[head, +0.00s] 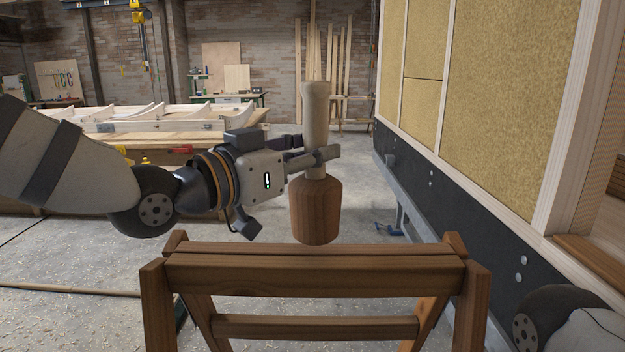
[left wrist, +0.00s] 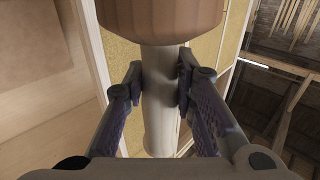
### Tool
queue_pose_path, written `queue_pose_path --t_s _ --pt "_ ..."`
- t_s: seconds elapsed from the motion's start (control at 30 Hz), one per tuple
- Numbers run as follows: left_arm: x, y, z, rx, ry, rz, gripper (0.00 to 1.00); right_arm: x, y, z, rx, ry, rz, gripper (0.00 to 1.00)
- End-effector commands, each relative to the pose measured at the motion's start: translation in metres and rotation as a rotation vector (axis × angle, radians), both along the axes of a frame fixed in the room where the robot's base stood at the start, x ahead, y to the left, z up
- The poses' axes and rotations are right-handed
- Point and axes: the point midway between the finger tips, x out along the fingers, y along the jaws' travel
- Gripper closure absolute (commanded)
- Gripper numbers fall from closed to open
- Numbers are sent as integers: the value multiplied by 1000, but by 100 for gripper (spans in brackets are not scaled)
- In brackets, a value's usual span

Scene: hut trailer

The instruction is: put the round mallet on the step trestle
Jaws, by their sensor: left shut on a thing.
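The round mallet has a dark wooden head (head: 315,212) and a pale handle (head: 315,112). My left gripper (head: 316,160) is shut on the handle just above the head. The mallet hangs upright, head down. In the left wrist view the fingers (left wrist: 158,90) press on both sides of the handle (left wrist: 160,125), and the head (left wrist: 155,18) shows at the top edge. The brown wooden step trestle (head: 315,260) stands in front of me, and the mallet head appears just above or behind its top board; I cannot tell the exact gap. My right gripper is out of view.
The trailer wall (head: 428,80) with yellowish panels and a black lower frame (head: 440,185) runs along the right. A long workbench (head: 140,135) with pale timber frames stands at the left back. The concrete floor (head: 70,320) has scattered shavings.

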Motion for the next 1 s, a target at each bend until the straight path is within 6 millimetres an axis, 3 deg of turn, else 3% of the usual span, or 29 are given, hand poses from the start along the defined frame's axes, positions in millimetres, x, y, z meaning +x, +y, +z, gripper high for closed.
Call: queue_pose_path --t_s 0.1,0.23,0.6,0.63,0.7,1.0 --pt "10 1 -11 -2 -2 1 100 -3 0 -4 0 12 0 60" --pt "7 0 -35 -1 -3 -1 100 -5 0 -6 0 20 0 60" --pt "6 1 -38 -2 -8 0 100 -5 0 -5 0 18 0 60" --pt "6 1 -40 -1 -5 0 71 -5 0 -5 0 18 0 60" --pt "6 1 -39 0 -6 0 55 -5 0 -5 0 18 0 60" --pt "6 1 -38 -1 -6 1 55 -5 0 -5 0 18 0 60"
